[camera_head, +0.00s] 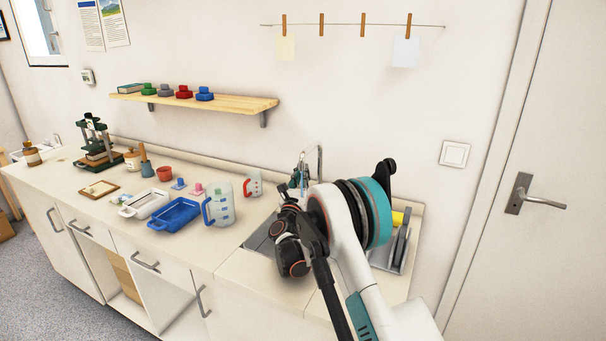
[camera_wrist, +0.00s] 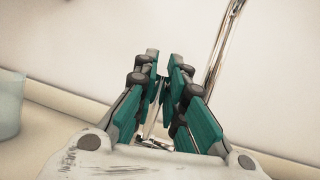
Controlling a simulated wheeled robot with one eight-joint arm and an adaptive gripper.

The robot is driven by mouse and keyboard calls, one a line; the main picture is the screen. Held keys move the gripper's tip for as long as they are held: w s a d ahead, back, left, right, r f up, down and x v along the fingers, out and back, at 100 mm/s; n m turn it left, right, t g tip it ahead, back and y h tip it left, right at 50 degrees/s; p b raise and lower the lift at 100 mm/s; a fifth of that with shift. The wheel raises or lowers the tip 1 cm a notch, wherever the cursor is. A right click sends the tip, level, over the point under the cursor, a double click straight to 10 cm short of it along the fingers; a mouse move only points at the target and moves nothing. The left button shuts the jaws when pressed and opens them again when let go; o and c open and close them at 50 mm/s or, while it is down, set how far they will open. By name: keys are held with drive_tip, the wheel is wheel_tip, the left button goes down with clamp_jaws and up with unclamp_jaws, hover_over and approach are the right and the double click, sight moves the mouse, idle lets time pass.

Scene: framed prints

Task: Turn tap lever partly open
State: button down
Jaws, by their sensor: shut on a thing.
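The chrome tap spout (camera_head: 319,160) rises behind my arm at the sink. In the wrist view the tap's pipe (camera_wrist: 222,50) stands to the right of my fingers. My gripper (camera_wrist: 164,78) has teal fingers close together around a slim metal piece (camera_wrist: 151,122), which looks like the tap lever. Most of that piece is hidden by the fingers. In the head view my gripper (camera_head: 298,182) is at the tap, partly covered by my wrist. The lever cannot be made out there.
The sink (camera_head: 262,238) is mostly behind my arm. Left of it on the counter stand a measuring jug (camera_head: 222,205), a red-marked cup (camera_head: 253,184), a blue tray (camera_head: 176,214) and a white tray (camera_head: 145,204). A yellow item (camera_head: 398,218) is at the right. A shelf (camera_head: 195,101) hangs above.

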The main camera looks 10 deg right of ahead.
drive_tip(key=shift+f, duration=0.1)
drive_tip(key=c, duration=1.7)
unclamp_jaws()
drive_tip(key=shift+o, duration=0.2)
drive_tip(key=shift+s, duration=0.1)
drive_tip(key=shift+s+a+f, duration=0.1)
drive_tip(key=shift+s+a, duration=0.1)
drive_tip(key=shift+s, duration=0.05)
drive_tip(key=s+a, duration=0.2)
drive_tip(key=s, duration=0.4)
drive_tip(key=s+a, duration=0.3)
drive_tip(key=s, duration=0.4)
drive_tip(key=shift+a+f, duration=0.35)
drive_tip(key=shift+f, duration=0.05)
drive_tip(key=shift+c, duration=0.2)
